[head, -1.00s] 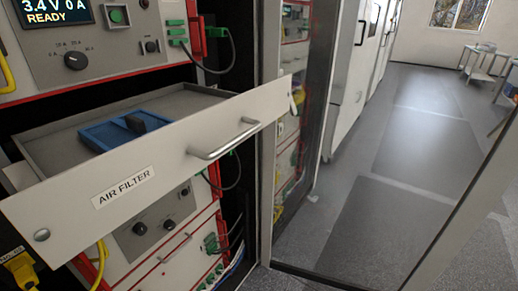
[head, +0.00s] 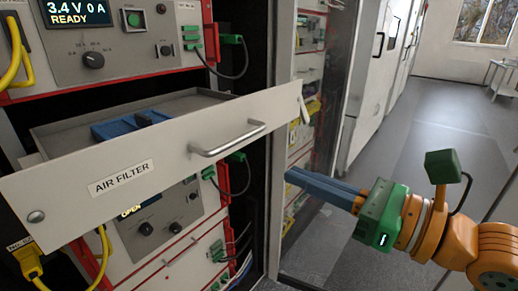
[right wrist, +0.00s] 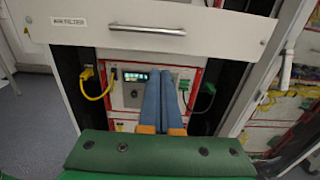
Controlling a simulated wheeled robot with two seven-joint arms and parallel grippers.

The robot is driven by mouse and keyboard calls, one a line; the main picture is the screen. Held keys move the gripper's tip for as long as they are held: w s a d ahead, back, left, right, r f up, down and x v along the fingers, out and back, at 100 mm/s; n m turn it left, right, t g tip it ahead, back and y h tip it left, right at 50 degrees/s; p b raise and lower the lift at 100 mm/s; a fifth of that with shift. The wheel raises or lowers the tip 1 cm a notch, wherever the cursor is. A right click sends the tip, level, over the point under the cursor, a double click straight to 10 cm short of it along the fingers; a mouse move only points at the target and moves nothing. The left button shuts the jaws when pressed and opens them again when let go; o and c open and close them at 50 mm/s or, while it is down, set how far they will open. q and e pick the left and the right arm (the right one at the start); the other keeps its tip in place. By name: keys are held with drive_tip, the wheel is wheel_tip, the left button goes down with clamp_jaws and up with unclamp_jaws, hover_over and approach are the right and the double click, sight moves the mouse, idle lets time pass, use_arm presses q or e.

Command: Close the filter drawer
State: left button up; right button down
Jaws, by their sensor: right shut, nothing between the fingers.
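The filter drawer (head: 160,156) is pulled out of the rack, its pale front panel labelled AIR FILTER and fitted with a metal bar handle (head: 228,139). Its grey tray holds a blue filter (head: 118,126). In the right wrist view the drawer front (right wrist: 215,33) spans the top, with its handle (right wrist: 148,30) near the middle. My right gripper (head: 290,174) is shut and empty, to the right of and below the handle, apart from the panel in the head view. In the right wrist view its blue fingers (right wrist: 164,76) point toward the rack below the drawer. My left gripper is out of view.
A cycler unit with a lit display (head: 77,12) sits above the drawer, and another unit (head: 165,222) sits below it. Yellow cables (head: 17,55) hang at the left. A glass cabinet door (head: 330,110) stands open right of the rack. Open floor (head: 440,120) lies beyond.

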sight(235, 150)
drive_tip(key=p+x, duration=0.3)
drive_tip(key=x, duration=0.6)
drive_tip(key=shift+w+a+r+p, duration=0.1)
drive_tip(key=shift+a+r+p, duration=0.05)
drive_tip(key=shift+a+p, duration=0.15)
drive_tip(key=shift+w+a, duration=0.2)
drive_tip(key=shift+a, duration=0.05)
drive_tip(key=shift+w+d, duration=0.1)
